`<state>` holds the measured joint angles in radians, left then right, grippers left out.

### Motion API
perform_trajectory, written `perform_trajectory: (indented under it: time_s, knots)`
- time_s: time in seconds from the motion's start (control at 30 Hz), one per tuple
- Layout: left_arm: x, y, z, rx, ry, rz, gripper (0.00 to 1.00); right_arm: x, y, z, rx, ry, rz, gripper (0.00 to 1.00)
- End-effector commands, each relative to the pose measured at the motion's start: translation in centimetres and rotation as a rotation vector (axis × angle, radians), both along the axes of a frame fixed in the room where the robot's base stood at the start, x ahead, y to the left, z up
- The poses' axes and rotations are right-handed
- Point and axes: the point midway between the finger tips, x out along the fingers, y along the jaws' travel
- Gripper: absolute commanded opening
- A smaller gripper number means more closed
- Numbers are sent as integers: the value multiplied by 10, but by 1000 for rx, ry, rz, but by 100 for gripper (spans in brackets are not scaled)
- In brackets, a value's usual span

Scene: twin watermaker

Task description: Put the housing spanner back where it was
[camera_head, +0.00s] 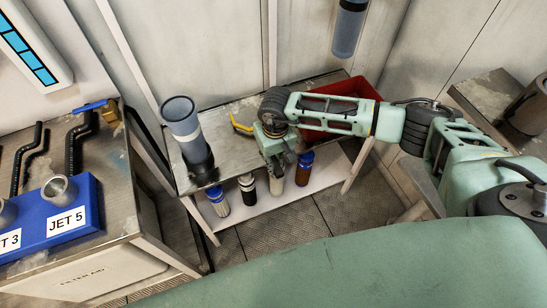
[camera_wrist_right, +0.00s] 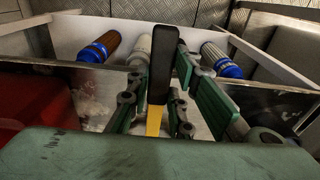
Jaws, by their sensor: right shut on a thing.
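The housing spanner has a black handle (camera_wrist_right: 160,65) and a yellow part, seen upright in the middle of the wrist view. My right gripper (camera_wrist_right: 157,102) is shut on it, with green fingers on both sides. In the head view the right gripper (camera_head: 275,157) points down over the metal bench, left of the red crate. A curved yellow piece (camera_head: 241,126) shows just left of it, most likely the spanner's end. The gripper hides the rest, and I cannot tell whether the spanner touches the bench. My left gripper is not in view.
A tall grey housing (camera_head: 184,130) stands on the bench's left end. The red crate (camera_head: 362,88) is at its right. Several filter cartridges with blue or black caps, one brown (camera_head: 304,170), stand on the white lower shelf. A blue JET 5 block (camera_head: 75,205) is far left.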

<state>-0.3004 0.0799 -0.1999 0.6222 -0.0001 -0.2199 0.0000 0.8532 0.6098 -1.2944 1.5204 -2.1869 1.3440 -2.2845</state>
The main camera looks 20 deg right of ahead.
Motion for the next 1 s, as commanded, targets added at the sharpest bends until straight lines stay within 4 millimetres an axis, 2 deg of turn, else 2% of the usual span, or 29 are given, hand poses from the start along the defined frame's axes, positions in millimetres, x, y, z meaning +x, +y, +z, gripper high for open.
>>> perform_trajectory:
  time_s: [0.23,0.27,0.47,0.8,1.0]
  knots:
    - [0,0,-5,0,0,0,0,0,0,-4,0,-1,0,0]
    - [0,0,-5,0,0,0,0,0,0,-4,0,0,0,21]
    - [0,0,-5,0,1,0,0,0,0,-4,0,0,0,38]
    - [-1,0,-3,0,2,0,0,0,0,-3,0,0,0,39]
    - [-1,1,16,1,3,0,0,0,0,14,-1,1,-1,39]
